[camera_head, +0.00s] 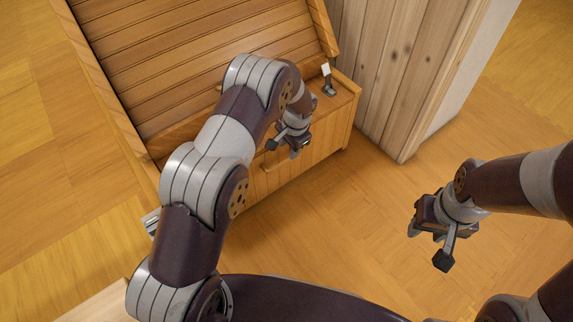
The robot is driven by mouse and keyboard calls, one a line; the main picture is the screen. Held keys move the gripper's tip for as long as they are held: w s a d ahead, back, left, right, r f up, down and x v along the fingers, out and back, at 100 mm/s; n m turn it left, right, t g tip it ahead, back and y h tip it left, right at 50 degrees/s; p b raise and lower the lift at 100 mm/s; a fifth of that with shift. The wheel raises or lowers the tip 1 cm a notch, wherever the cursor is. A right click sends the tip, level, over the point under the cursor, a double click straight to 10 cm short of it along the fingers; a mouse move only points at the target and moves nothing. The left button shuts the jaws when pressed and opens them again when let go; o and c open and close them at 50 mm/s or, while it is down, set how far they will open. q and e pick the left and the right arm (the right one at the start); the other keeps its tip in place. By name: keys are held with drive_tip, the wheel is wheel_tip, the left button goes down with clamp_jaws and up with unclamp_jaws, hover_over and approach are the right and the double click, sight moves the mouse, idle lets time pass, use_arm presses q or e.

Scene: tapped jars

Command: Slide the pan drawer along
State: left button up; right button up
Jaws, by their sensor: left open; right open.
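A wooden unit with a slatted upper part and a low front stands at the upper middle. Its front face (312,157) carries what looks like a handle (267,172), and I take this face to be the pan drawer. My arm hides much of the left part. My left gripper (284,148) is open just above the front, near the handle. I cannot tell whether it touches the wood. My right gripper (430,246) is open and empty over the floor at the right, well apart from the unit.
A small dark stand with a white card (326,72) is on the unit's right top ledge. A plank-sided wooden panel (395,75) stands right of the unit. The wooden floor (350,225) in front is clear. A pale surface edge (98,303) shows at lower left.

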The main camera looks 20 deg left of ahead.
sight(286, 160)
use_arm(q)
drive_tip(key=f+b, duration=0.1)
drive_tip(key=f, duration=0.1)
drive_tip(key=f+b, duration=0.1)
drive_tip(key=f, duration=0.1)
drive_tip(key=w+a+f+b, duration=0.1)
drive_tip(key=f, duration=0.2)
drive_tip(key=shift+f, duration=0.1)
use_arm(e)
wheel_tip(286, 160, down, 4)
drive_tip(key=shift+f, duration=0.2)
use_arm(q)
drive_tip(key=shift+c, duration=0.2)
